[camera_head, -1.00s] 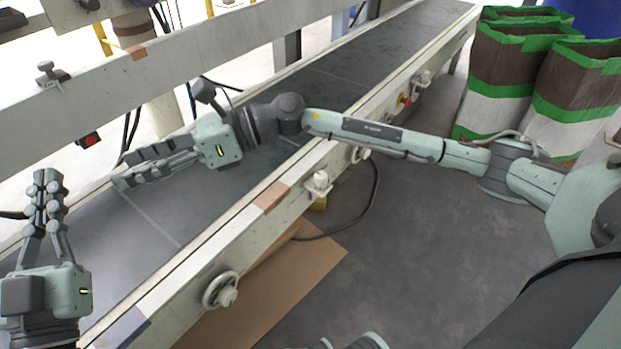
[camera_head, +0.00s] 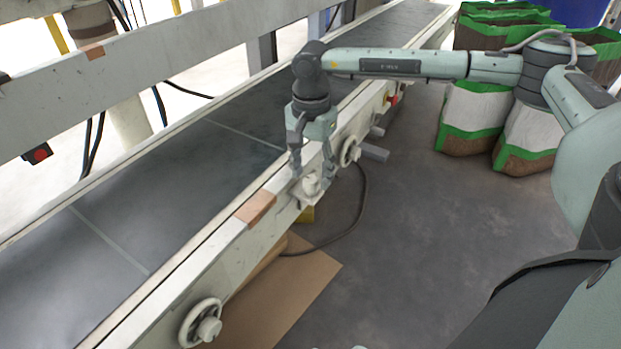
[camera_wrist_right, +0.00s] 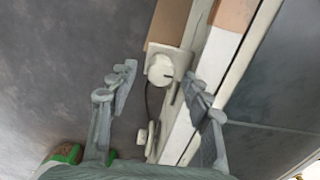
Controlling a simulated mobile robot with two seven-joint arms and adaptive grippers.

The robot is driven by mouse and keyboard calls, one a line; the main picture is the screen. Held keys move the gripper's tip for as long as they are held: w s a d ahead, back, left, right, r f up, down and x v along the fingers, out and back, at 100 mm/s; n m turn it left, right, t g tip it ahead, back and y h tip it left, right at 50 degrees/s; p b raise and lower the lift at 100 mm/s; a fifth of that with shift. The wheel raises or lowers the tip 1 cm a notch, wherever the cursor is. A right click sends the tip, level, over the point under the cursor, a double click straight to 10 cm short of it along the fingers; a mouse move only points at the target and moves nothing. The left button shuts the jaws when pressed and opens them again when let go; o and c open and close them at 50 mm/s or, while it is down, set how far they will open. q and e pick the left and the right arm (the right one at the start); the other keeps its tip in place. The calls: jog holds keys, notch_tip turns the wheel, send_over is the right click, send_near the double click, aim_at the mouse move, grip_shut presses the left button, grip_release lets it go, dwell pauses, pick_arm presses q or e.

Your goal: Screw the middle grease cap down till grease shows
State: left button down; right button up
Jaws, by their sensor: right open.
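The middle grease cap (camera_head: 312,184) is a pale knob on a bracket on the near side rail of the conveyor. My right gripper (camera_head: 311,176) points down over it, open, with a finger on either side. In the right wrist view the cap (camera_wrist_right: 160,70) lies between and a little beyond the open fingertips (camera_wrist_right: 160,80), apart from both. No grease can be made out on it. My left gripper is not in the head view.
The conveyor belt (camera_head: 190,180) runs behind the rail. A handwheel (camera_head: 202,322) sits at the lower left, another (camera_head: 349,151) right of the cap. A cable (camera_head: 352,215) and cardboard (camera_head: 275,295) lie on the floor. Bags (camera_head: 470,110) stand at the right.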

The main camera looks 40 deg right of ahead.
jog(key=shift+f, duration=0.7)
grip_shut()
